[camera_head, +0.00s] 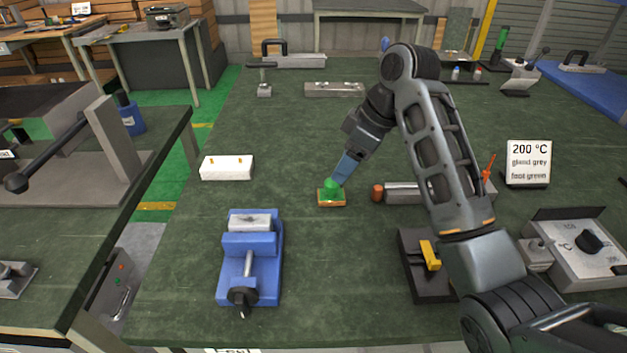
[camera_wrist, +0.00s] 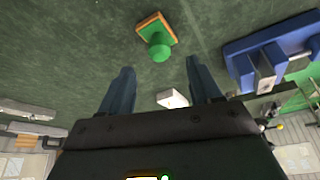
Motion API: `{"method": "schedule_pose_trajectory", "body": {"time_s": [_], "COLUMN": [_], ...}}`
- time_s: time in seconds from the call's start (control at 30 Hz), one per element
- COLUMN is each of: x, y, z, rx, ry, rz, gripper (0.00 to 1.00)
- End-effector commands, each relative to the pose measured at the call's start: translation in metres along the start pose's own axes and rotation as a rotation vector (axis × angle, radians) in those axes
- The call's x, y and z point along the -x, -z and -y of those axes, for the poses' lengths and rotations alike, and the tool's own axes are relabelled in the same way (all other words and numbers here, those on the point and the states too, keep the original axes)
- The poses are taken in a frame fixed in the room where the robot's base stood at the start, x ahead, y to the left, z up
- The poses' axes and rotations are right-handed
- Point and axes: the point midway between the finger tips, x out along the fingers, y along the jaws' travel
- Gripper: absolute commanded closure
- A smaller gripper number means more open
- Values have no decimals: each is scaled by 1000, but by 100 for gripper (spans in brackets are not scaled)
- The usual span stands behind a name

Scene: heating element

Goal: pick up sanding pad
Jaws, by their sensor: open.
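The sanding pad (camera_head: 331,197) lies on the green tabletop near the middle of the head view. It has a green knob and an orange-brown base. In the wrist view the pad (camera_wrist: 156,36) shows at the top, beyond the fingertips, with its knob between their lines. My gripper (camera_wrist: 157,64) is open, with two dark blue fingers apart and nothing between them. In the head view my gripper (camera_head: 340,175) is just above and behind the pad, close to its knob. I cannot tell from this view whether it touches the knob.
A blue vise (camera_head: 262,260) stands front left of the pad. A white block (camera_head: 227,167) lies to the left. A grey cylinder with an orange end (camera_head: 400,192) lies to the right, under my arm. A dark block with a yellow part (camera_head: 415,268) is front right.

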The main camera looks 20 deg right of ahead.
Motion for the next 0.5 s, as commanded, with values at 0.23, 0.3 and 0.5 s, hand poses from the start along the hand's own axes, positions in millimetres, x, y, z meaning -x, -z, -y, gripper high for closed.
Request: {"method": "schedule_pose_trajectory", "body": {"time_s": [0.23, 0.3, 0.5], "x": [-25, -31, -60], "y": [0, 1, 2], "z": [1, 0, -2], "rx": [1, 1, -1], "ry": [3, 2, 3], "rz": [3, 3, 2], "gripper": [37, 37, 37]}}
